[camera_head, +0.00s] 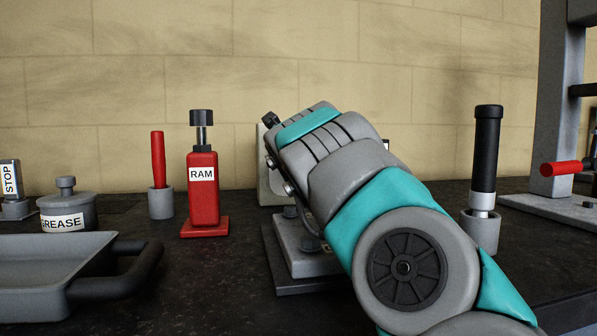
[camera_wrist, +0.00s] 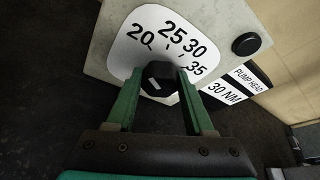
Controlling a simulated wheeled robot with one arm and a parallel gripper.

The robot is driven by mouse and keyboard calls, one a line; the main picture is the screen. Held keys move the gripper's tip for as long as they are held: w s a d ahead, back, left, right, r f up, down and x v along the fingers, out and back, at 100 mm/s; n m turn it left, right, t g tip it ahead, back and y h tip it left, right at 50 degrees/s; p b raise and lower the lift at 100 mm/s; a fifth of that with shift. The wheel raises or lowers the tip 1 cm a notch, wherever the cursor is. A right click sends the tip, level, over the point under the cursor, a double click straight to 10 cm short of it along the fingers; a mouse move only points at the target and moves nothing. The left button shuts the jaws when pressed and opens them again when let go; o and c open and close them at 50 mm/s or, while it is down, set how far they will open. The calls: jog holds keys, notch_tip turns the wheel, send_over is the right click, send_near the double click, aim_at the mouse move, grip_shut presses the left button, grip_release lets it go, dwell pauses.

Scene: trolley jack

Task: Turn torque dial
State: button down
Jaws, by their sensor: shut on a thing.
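The black torque dial knob (camera_wrist: 158,76) shows in the wrist view, in front of a white scale plate (camera_wrist: 133,48) marked 20, 25, 30 and 35. A small white mark is on the knob; which number it points to I cannot tell. My gripper (camera_wrist: 160,73) has its two green fingers on either side of the knob and is shut on it. A label reading PUMP HEAD 30 NM (camera_wrist: 228,92) is beside the scale. In the head view my arm hides the dial, and only the pale edge of its housing (camera_head: 270,178) shows.
A black round button (camera_wrist: 246,44) is on the housing. In the head view a red RAM bottle (camera_head: 203,205), a red-handled tool (camera_head: 158,158), a GREASE pot (camera_head: 66,207) and a grey tray (camera_head: 40,258) stand left. A black-handled tool in a cup (camera_head: 481,232) and a press frame (camera_head: 556,120) stand right.

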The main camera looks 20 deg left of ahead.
jog(key=shift+r+p, duration=0.1)
jog(key=shift+p, duration=0.3)
jog(key=shift+s+m+g+y+p, duration=0.1)
jog(key=shift+m+g+y+p, duration=0.3)
jog(key=shift+m+p, duration=0.5)
jog(key=shift+m+g+y+p, duration=0.3)
jog(key=shift+m+y, duration=0.1)
jog(key=shift+m, duration=0.1)
jog(key=shift+m+g+y, duration=0.4)
jog(key=shift+m+y, duration=0.3)
jog(key=shift+m, duration=0.5)
jog(key=m+g+y, duration=0.1)
jog(key=m+y, duration=0.1)
jog(key=m, duration=0.1)
jog(key=shift+d, duration=0.1)
jog(key=shift+f+m, duration=0.2)
jog(key=shift+m, duration=0.1)
jog(key=shift+c, duration=1.4)
grip_release()
